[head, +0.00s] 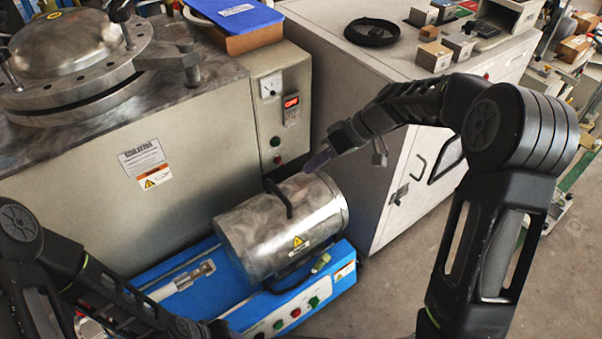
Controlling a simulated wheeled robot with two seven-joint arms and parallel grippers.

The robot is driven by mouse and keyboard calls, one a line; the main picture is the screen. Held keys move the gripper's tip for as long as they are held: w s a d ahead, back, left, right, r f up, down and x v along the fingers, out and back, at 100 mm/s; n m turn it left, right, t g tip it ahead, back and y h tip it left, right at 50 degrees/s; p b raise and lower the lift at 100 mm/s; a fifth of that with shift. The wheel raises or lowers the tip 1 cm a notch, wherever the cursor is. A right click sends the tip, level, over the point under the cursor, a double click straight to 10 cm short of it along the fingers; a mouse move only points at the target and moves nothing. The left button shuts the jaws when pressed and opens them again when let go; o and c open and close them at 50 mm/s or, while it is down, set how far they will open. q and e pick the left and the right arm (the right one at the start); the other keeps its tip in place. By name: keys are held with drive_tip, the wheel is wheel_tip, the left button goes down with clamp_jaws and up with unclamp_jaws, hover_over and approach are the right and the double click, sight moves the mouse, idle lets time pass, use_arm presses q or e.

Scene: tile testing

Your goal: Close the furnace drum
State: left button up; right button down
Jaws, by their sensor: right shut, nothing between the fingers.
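The furnace drum (262,238) is a shiny metal cylinder lying on its side on a blue base (233,291). A dark curved handle (277,196) stands on its upper surface, and a yellow warning label is on its front. I cannot tell from this angle whether the drum's shell is fully closed. My right gripper (319,161) is shut and empty, just above and behind the drum's upper right, apart from the handle. My left arm crosses the lower left corner; its gripper end (215,328) is dark and cut off by the bottom edge, its fingers unclear.
A pale metal rod (182,281) lies along the base left of the drum. Buttons (295,312) line the base's front. A large furnace cabinet (85,190) stands behind left, and a white cabinet (330,85) stands behind right. The floor (395,285) right of the base is clear.

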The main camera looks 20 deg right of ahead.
drive_tip(key=b+x, duration=0.2)
drive_tip(key=x, duration=0.7)
drive_tip(key=shift+w+a+f+b, duration=0.1)
drive_tip(key=shift+a+f+b, duration=0.05)
drive_tip(key=shift+f+b, duration=0.15)
drive_tip(key=shift+a, duration=0.1)
drive_tip(key=b, duration=0.2)
hover_over(251, 218)
drive_tip(key=s+a, duration=0.2)
drive_tip(key=a, duration=0.5)
drive_tip(key=s+a, duration=0.3)
drive_tip(key=a, duration=0.5)
drive_tip(key=shift+s, duration=0.2)
drive_tip(key=shift+a+r, duration=0.1)
drive_tip(key=shift+a, duration=0.05)
